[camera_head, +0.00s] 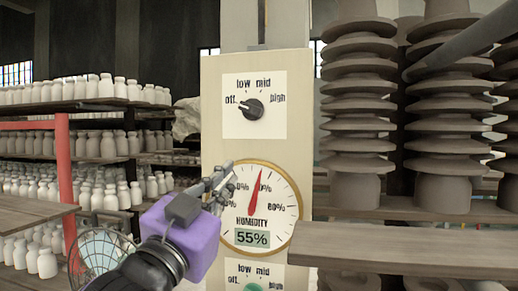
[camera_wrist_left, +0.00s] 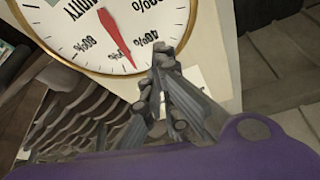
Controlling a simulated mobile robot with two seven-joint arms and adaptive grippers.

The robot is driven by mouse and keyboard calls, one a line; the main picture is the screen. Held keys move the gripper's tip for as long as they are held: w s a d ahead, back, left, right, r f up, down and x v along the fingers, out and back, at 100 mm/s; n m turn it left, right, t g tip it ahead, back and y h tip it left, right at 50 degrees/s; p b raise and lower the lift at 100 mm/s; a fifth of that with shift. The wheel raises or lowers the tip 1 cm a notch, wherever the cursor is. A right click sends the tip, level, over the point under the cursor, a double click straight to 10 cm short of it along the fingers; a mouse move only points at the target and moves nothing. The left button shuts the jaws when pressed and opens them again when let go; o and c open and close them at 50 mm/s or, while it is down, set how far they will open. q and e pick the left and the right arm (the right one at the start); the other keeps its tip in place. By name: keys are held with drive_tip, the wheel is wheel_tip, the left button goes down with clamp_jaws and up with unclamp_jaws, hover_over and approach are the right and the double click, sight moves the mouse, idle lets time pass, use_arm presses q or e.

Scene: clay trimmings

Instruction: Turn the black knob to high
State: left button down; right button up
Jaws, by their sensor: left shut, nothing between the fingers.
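The black knob (camera_head: 252,109) sits on a white plate (camera_head: 270,128) marked off, low, mid and high, on the upper part of a cream panel (camera_head: 213,85). Its pointer appears turned left, toward off. My left gripper (camera_head: 228,166) is shut and empty, below and slightly left of the knob and apart from it, in front of the upper left of the humidity gauge. In the left wrist view the shut fingertips (camera_wrist_left: 164,50) show beside the gauge rim; the knob does not show there. My right gripper is not in view.
The round humidity gauge (camera_head: 285,205) reads 55%. Below it is a second plate with a green knob (camera_head: 253,287), partly cut off. Shelves of white bottles (camera_head: 90,90) stand left. Stacked grey ribbed pieces (camera_head: 357,110) and a wooden plank (camera_head: 400,250) are right.

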sight(253, 110)
use_arm(q)
drive_tip(key=s+d+r+m+h, duration=0.2)
drive_tip(key=s+r, duration=0.2)
drive_tip(key=r, duration=0.3)
drive_tip(key=s+d+r+m+h, duration=0.1)
drive_tip(key=s+r+m+h, duration=0.1)
drive_tip(key=s+r+h, duration=0.3)
drive_tip(key=w+d+r+y+p, duration=0.1)
drive_tip(key=w+d+r+y, duration=0.1)
drive_tip(key=w+d+r, duration=0.45)
drive_tip(key=shift+t, duration=0.4)
drive_tip(key=w+a+f, duration=0.1)
drive_tip(key=a, duration=0.1)
drive_tip(key=w+a+f, duration=0.1)
drive_tip(key=f, duration=0.1)
drive_tip(key=shift+w+a, duration=0.1)
drive_tip(key=shift+a, duration=0.25)
drive_tip(key=shift+w, duration=0.15)
